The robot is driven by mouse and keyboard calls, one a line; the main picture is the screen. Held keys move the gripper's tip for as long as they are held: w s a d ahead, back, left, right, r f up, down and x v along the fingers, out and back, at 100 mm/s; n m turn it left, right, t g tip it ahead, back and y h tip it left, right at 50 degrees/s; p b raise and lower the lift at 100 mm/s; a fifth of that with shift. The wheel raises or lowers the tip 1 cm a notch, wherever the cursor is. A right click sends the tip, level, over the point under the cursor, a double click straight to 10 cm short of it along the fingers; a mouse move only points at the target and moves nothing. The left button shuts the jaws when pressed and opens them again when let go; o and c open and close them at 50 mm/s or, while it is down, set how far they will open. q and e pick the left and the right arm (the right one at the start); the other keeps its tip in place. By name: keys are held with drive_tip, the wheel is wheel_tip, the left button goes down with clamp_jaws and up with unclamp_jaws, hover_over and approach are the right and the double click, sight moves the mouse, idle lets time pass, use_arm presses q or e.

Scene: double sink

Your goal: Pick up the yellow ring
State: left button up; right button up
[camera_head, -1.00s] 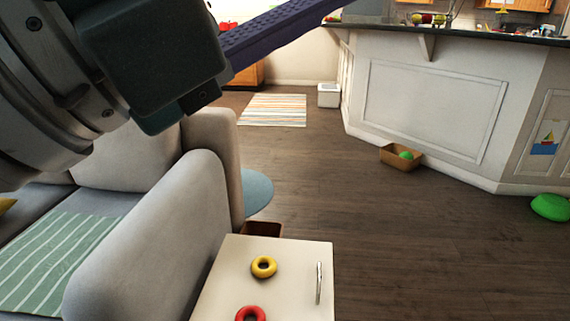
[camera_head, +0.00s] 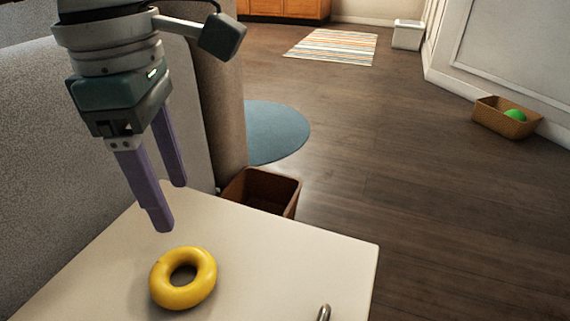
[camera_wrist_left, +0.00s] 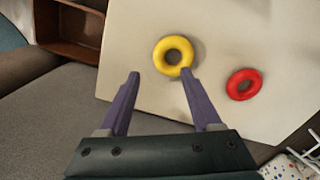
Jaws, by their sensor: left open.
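The yellow ring (camera_head: 180,298) lies flat on a white tabletop (camera_head: 310,255) in the head view. It also shows in the left wrist view (camera_wrist_left: 160,52), just beyond the fingertips and nearer the right finger. My left gripper (camera_head: 170,203) points downward, its purple fingers apart with nothing between them. In the head view its tips appear beyond the ring, towards the sofa side. In the left wrist view the open fingers (camera_wrist_left: 160,74) reach over the tabletop edge; the right tip overlaps the ring's lower edge in the picture. I cannot tell whether they touch.
A red ring (camera_wrist_left: 233,86) lies on the tabletop beside the yellow one. A metal piece (camera_head: 324,313) stands at the bottom. A grey sofa (camera_head: 60,150) borders the left. A brown open bin (camera_head: 285,196) stands behind the table.

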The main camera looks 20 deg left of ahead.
sight(185, 250)
use_arm(q)
drive_tip(key=f+b, duration=0.1)
drive_tip(key=f, duration=0.2)
drive_tip(key=s+a+f+b, duration=0.1)
drive_tip(key=shift+f+b, duration=0.3)
drive_tip(key=shift+f, duration=0.45)
drive_tip(key=shift+f+b, duration=0.25)
drive_tip(key=shift+b, duration=0.15)
drive_tip(key=f+b, duration=0.2)
drive_tip(key=f, duration=0.1)
drive_tip(key=f+b, duration=0.1)
drive_tip(key=b, duration=0.1)
drive_tip(key=shift+w+d+f, duration=0.15)
drive_tip(key=shift+w+f, duration=0.2)
drive_tip(key=shift+w, duration=0.05)
drive_tip(key=shift+r, duration=0.1)
use_arm(e)
wheel_tip(185, 250, down, 8)
drive_tip(key=s, duration=0.1)
drive_tip(key=shift+s, duration=0.15)
use_arm(q)
drive_tip(key=shift+w, duration=0.1)
drive_tip(key=shift+c, duration=0.6)
clamp_jaws()
